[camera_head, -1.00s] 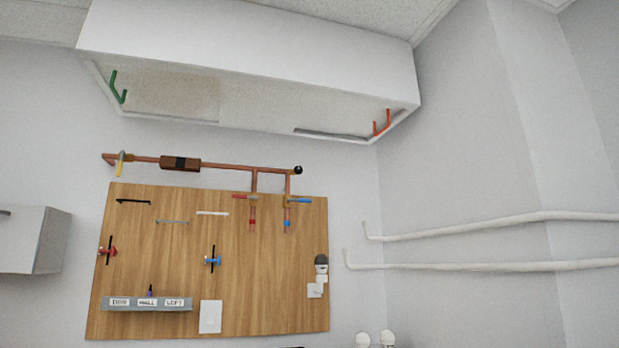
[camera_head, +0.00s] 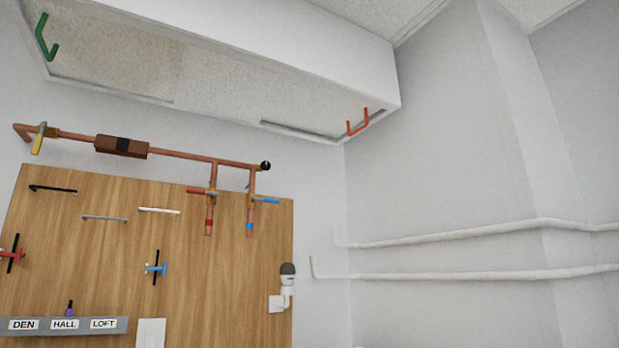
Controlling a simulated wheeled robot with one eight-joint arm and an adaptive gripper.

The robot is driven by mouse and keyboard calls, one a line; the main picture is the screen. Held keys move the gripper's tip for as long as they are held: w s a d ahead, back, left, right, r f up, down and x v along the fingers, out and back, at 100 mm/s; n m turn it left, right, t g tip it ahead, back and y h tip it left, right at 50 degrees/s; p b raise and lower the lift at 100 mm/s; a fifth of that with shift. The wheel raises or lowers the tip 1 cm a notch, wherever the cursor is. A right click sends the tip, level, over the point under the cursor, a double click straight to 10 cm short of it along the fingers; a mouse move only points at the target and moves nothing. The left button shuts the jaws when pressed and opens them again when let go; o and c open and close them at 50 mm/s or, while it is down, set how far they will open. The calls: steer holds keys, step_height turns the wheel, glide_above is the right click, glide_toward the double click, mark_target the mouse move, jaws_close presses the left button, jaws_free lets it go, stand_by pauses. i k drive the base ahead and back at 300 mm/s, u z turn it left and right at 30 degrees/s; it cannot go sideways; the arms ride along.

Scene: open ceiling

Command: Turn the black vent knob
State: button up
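A small round black knob (camera_head: 265,166) sits at the right end of the horizontal copper pipe (camera_head: 185,154), above the wooden board. A second dark-capped fitting, a white body with a dark grey top (camera_head: 288,270), is mounted at the board's right edge. Which of these is the vent knob is not labelled; the black ball on the pipe end is the plainly black one. My gripper is not in view.
The wooden board (camera_head: 110,240) carries red and blue valves and a labelled grey strip (camera_head: 85,326). White pipes (camera_head: 450,235) run along the right wall.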

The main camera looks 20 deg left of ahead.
mark_target(265, 165)
steer(key=z, duration=0.2)
steer(key=k, duration=1.4)
steer(key=u, duration=1.3)
steer(key=i, duration=1.05)
